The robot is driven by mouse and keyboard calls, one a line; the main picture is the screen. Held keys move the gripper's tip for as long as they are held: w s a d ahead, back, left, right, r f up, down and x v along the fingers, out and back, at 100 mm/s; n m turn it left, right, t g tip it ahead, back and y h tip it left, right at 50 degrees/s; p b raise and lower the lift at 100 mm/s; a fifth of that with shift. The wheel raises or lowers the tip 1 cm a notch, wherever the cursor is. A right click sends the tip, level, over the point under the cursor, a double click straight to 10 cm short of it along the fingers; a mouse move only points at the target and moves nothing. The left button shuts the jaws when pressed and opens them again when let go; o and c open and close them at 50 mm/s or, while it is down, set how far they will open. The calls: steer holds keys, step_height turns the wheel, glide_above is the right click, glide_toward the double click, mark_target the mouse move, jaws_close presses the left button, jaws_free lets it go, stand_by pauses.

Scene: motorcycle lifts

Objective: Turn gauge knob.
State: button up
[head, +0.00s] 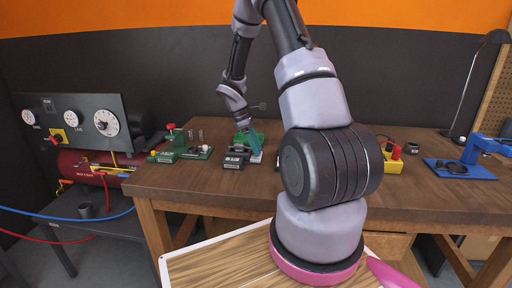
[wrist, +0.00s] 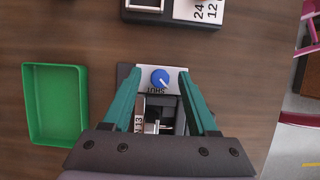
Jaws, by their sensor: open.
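A round blue knob (wrist: 160,79) with a white pointer mark sits on a pale plate at the end of a small dark device (wrist: 124,76). The device lies on the wooden bench (wrist: 255,70). My gripper (wrist: 158,72) is open, with one teal finger on each side of the knob in the wrist view. Gaps show between the fingers and the knob; I cannot tell their height above it. In the head view my gripper (head: 254,140) is over the bench, and the knob cannot be made out there.
A green tray (wrist: 28,105) lies left of the device in the wrist view. A dark box with number wheels (wrist: 180,16) lies beyond it. In the head view, a gauge panel (head: 84,104) stands left of the bench, and a yellow box (head: 394,166) and blue stand (head: 470,172) are right.

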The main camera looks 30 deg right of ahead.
jaws_close()
steer(key=shift+w+m, duration=0.1)
steer(key=shift+m, duration=0.2)
steer(key=m+g+y, duration=0.1)
steer(key=m, duration=0.2)
steer(key=shift+w+d+m, duration=0.1)
steer(key=shift+m, duration=0.2)
steer(key=shift+d+m+g+y, duration=0.15)
steer(key=shift+m+y, duration=0.3)
steer(key=shift+m, duration=0.65)
steer(key=shift+a+m+g+y, duration=0.15)
steer(key=shift+m+y, duration=0.3)
steer(key=shift+m, duration=0.65)
steer(key=shift+d, duration=0.1)
jaws_free()
